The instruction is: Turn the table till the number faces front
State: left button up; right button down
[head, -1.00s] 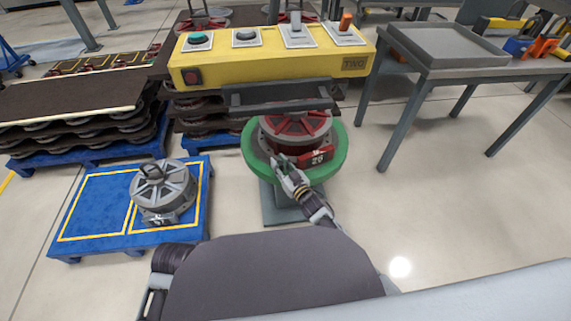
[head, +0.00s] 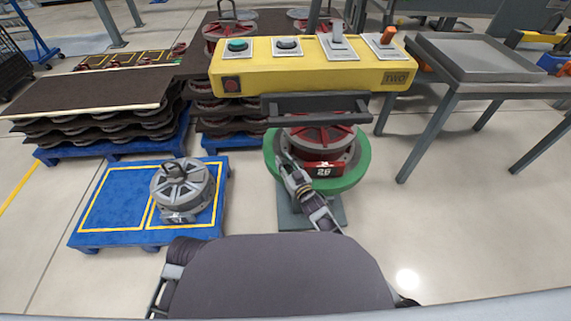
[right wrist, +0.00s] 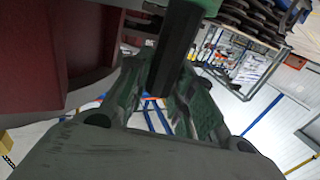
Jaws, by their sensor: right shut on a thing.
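The green round turntable (head: 357,175) stands on a grey base below the yellow control box. A red and grey round part (head: 318,150) sits on it. Its red plate with the white number 26 (head: 323,171) is at the front, nearly level and almost centred. My right gripper (head: 287,167) is at the turntable's left front edge. In the right wrist view, a dark bar (right wrist: 172,50) lies between its fingers, with the red part (right wrist: 30,60) at the left. The exact grip point is hard to see in the head view. My left gripper is out of view.
The yellow box (head: 310,66) with buttons and levers, and a dark bar (head: 316,105) below it, overhang the turntable's back. A grey part (head: 183,188) sits on a blue pallet (head: 110,205) at left. A grey table (head: 460,75) stands right. Floor at front right is clear.

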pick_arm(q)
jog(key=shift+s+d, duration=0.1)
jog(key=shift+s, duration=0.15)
pick_arm(e)
jog(key=shift+a+r, duration=0.15)
jog(key=shift+a, duration=0.05)
jog(key=c, duration=1.7)
grip_release()
jog(key=o, duration=0.5)
jog(key=shift+w+a, duration=0.15)
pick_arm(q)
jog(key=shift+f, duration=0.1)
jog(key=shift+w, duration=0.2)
pick_arm(e)
jog(key=shift+d, duration=0.2)
jog(key=v, duration=1.2)
jog(key=shift+d, duration=0.1)
